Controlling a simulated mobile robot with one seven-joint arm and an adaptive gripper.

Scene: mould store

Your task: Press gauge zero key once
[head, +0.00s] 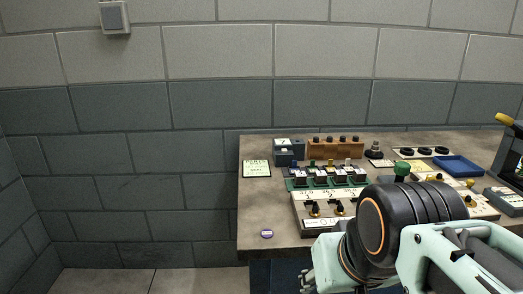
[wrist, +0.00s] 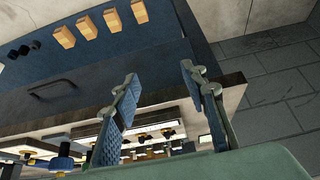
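A bench (head: 262,213) against the wall carries several instruments, and I cannot tell for sure which is the gauge or its zero key. A grey device with a pale face (head: 503,198) lies at the right edge. My gripper (head: 307,282) is low at the bench's front edge, partly cut off by the frame and partly hidden by my arm. In the wrist view my gripper (wrist: 158,75) has its two fingers apart, with nothing between them.
A panel with knobs (head: 320,212) and a green strip of switches (head: 325,180) fill the bench middle. A wooden block (head: 335,147), a blue tray (head: 458,166) and a card (head: 257,168) lie around them. The bench's front left is mostly clear. The wrist view shows a drawer handle (wrist: 50,87).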

